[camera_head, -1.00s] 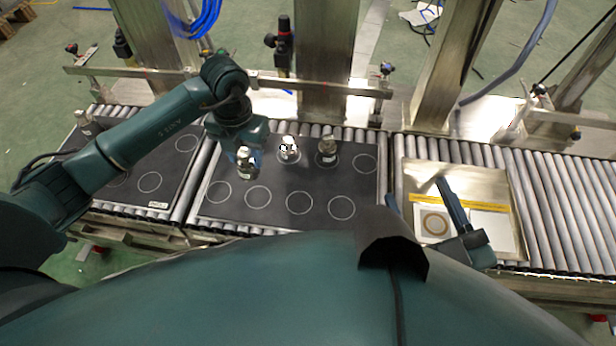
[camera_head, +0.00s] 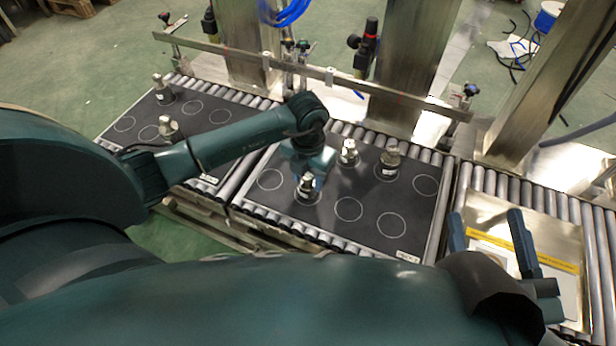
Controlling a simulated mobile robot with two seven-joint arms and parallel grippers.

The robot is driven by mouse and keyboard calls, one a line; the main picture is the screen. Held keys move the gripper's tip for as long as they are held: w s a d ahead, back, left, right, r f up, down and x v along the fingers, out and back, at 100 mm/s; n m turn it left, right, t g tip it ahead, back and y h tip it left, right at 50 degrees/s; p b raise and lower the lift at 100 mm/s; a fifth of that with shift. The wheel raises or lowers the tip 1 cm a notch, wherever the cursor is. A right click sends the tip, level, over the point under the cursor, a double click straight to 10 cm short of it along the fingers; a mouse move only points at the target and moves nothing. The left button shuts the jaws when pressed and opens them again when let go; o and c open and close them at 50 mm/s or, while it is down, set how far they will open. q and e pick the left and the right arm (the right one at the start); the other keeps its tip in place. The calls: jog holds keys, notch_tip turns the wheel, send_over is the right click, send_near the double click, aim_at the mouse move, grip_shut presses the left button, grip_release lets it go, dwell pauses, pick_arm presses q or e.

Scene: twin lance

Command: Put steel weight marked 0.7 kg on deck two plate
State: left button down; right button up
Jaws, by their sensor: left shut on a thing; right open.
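My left gripper (camera_head: 308,174) is shut on a small steel weight (camera_head: 307,186). Two other steel weights, a bright one (camera_head: 348,152) and a darker one (camera_head: 389,162), stand in the back row of this plate. The weight markings and the plate's front label (camera_head: 407,257) are too small to read surely. My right gripper (camera_head: 490,236) is open and empty over the right-hand metal tray.
Another black plate (camera_head: 190,112) at the left carries two weights (camera_head: 162,90) (camera_head: 168,128). A metal tray (camera_head: 487,207) with a yellow strip lies on the rollers at right. A rail (camera_head: 300,68) and steel posts stand behind the plates. Several plate circles are bare.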

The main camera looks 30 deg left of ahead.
pick_arm(q)
jog(key=c, duration=0.8)
grip_release()
jog(key=shift+f, duration=0.1)
